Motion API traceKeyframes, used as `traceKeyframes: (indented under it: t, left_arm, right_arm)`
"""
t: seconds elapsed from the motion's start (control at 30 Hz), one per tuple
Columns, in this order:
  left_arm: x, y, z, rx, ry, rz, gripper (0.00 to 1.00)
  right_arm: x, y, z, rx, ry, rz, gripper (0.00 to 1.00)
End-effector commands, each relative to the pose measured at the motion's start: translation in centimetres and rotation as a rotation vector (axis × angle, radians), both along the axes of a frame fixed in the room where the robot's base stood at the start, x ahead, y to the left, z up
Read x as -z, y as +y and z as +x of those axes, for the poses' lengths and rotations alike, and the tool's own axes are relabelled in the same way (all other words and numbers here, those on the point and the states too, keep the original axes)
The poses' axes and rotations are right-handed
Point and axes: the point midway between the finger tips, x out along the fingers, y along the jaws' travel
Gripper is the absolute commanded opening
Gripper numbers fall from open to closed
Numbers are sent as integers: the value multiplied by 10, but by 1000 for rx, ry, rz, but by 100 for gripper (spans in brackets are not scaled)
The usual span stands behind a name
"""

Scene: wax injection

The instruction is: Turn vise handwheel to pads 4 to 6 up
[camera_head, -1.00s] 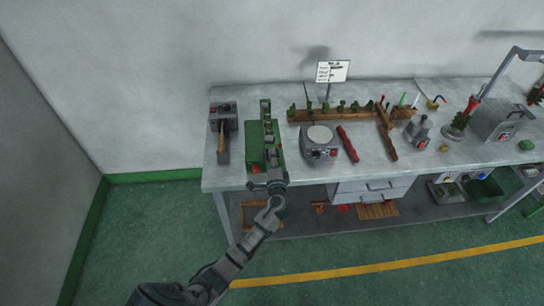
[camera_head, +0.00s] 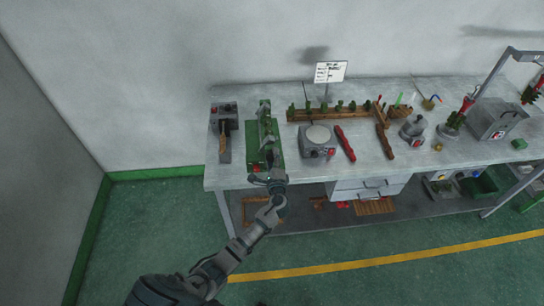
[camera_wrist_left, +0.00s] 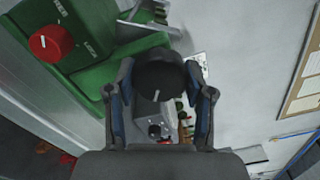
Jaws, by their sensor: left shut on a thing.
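The green vise machine (camera_head: 253,143) stands on the bench's left part, with a row of small parts along its top that is too small to read. It also shows in the left wrist view (camera_wrist_left: 95,75), with a red knob (camera_wrist_left: 50,42) on its face. My left gripper (camera_head: 272,176) is at the vise's front end. In the head view the gripper hides the handwheel. I cannot read pad numbers. My right gripper is not in view.
A grey box with a wooden-handled tool (camera_head: 223,138) stands left of the vise. A grey device with a round plate (camera_head: 317,140) and a red tool (camera_head: 345,143) lie to its right. A wooden rack (camera_head: 330,114) is behind. The bench's front edge (camera_head: 225,183) is near my arm.

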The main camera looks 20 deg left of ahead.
Motion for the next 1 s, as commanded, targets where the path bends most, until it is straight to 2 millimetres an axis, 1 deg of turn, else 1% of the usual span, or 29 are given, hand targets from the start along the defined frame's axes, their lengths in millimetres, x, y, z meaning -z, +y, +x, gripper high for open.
traceKeyframes:
  t: [0.03, 1.0]
  left_arm:
    - [6, -4, -1, 7, 25, 15, 18]
    - [9, -3, -3, 9, 281, 428, 18]
  right_arm:
    - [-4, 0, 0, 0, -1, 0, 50]
    - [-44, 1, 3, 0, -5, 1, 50]
